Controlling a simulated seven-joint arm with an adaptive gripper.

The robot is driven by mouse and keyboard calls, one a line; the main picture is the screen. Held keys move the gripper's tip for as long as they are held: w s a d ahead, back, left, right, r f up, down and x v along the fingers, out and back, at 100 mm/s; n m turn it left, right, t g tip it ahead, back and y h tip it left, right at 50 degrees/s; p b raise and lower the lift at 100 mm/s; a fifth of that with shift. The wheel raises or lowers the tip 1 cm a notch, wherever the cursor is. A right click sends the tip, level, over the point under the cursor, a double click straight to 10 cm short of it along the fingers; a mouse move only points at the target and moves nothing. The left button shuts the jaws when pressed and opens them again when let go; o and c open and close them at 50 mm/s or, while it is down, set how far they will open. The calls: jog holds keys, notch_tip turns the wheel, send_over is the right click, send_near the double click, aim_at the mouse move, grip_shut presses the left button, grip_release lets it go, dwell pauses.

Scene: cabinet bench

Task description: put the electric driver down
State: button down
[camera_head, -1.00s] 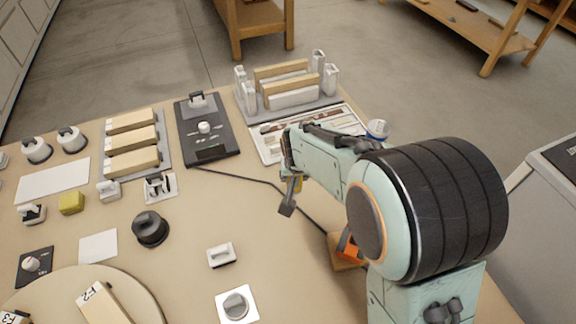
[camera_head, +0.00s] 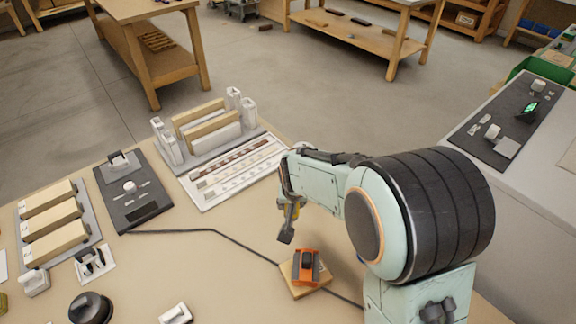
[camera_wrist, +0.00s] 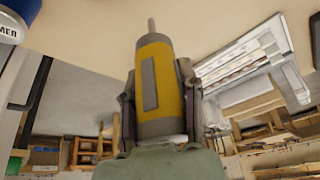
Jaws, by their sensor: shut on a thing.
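The electric driver, a yellow and grey cylinder (camera_wrist: 160,88) with a thin metal tip, is upright in the middle of the wrist view. My gripper (camera_wrist: 158,108) has a finger on each side of it and is shut on it. The tip points toward the tan bench top. The gap between tip and bench is hard to judge.
An orange and black device (camera_head: 306,266) sits on a wooden block close to my gripper. A slotted white tray (camera_head: 238,170) and a rack with wooden bars (camera_head: 208,128) stand behind. A black panel (camera_head: 133,192) has a cable crossing the bench. Bare bench lies left of my gripper.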

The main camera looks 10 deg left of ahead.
jog(key=shift+w+a+f, duration=0.5)
jog(key=shift+w+f, duration=0.9)
jog(key=shift+f, duration=0.35)
jog(key=shift+w+a+f, duration=0.5)
jog(key=shift+w+f, duration=0.9)
jog(key=shift+f, duration=0.4)
jog(key=shift+w+a+f, duration=0.5)
jog(key=shift+w+f, duration=0.9)
jog(key=shift+f, duration=0.35)
jog(key=shift+f, duration=0.2)
jog(key=c, duration=0.7)
grip_release()
jog(key=shift+r, duration=0.1)
jog(key=v, duration=1.2)
jog(key=shift+d+r, duration=0.15)
jog(key=shift+r, duration=0.05)
